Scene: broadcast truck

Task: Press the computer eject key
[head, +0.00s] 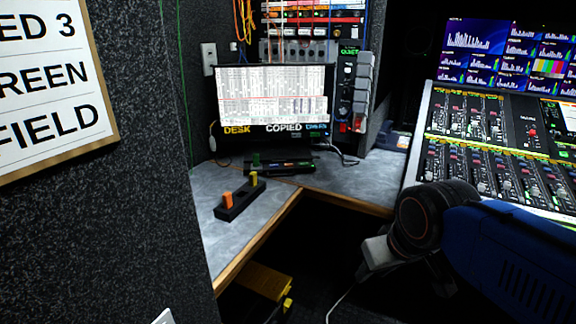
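I cannot make out which mark is the eject key. My arm comes in from the right. The pale grey part at its end, my gripper (377,256), is low, right of the desk edge and apart from the unit; its fingers cannot be made out.
A black holder (239,200) with an orange and a yellow piece sits on the desk (218,240). A grey control box (354,92) stands right of the monitor. A mixing console (480,160) fills the right. A dark wall with a sign (50,80) closes the left.

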